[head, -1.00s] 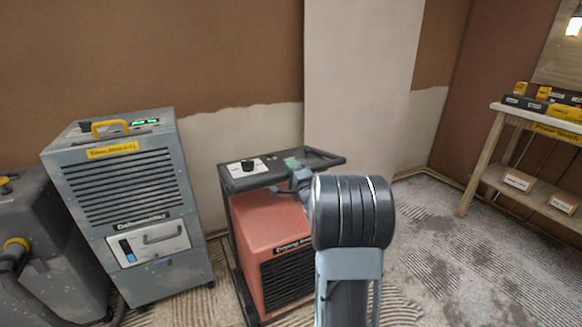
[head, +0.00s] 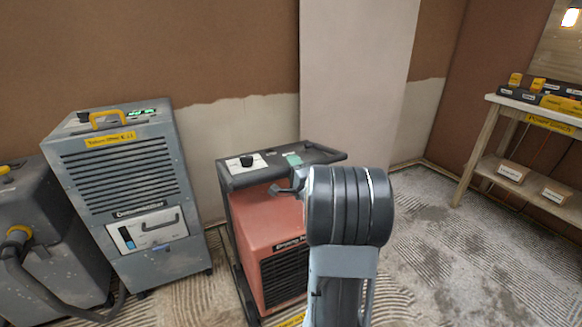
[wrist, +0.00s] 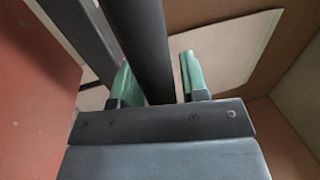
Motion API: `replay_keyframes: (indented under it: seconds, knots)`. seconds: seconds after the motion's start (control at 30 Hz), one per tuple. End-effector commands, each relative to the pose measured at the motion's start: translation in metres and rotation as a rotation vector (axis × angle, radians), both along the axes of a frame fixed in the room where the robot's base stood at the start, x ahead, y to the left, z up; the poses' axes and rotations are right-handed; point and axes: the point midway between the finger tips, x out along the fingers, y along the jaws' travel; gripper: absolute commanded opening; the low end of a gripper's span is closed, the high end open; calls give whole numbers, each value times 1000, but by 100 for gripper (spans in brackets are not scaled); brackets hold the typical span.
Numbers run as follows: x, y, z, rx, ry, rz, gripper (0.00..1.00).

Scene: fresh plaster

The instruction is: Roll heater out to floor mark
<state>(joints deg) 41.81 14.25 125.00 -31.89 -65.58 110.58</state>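The heater (head: 272,235) is a red box with a black top, a dark front grille and a black handle frame (head: 325,152). It stands upright in the middle of the head view. My gripper (wrist: 157,72) is at the heater, with two green fingers either side of a dark bar (wrist: 143,45) in the wrist view. A narrow gap shows between the bar and the right finger, so the fingers look open around it. The heater's red side (wrist: 35,75) fills the left of that view. My arm hides the heater's right part in the head view. No floor mark is clearly visible.
A grey dehumidifier (head: 130,190) stands just left of the heater, with another grey machine and hose (head: 50,240) farther left. A wooden shelf unit (head: 470,160) with boxes stands at right. Open, dusty floor (head: 450,260) lies right of my arm. A plastered wall is behind.

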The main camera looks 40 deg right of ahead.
Motion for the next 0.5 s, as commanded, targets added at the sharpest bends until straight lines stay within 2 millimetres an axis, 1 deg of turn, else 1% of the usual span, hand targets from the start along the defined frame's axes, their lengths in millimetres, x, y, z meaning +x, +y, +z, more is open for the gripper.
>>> replay_keyframes:
  seconds: [0.03, 0.1, 0.37, 0.5]
  knots:
    - [1, 0, 0, 0, -1, 1, 46]
    - [1, 1, 1, -1, -1, 2, 52]
    - [1, 1, 1, -1, -3, 2, 53]
    - [-10, 3, 1, -1, -3, 2, 53]
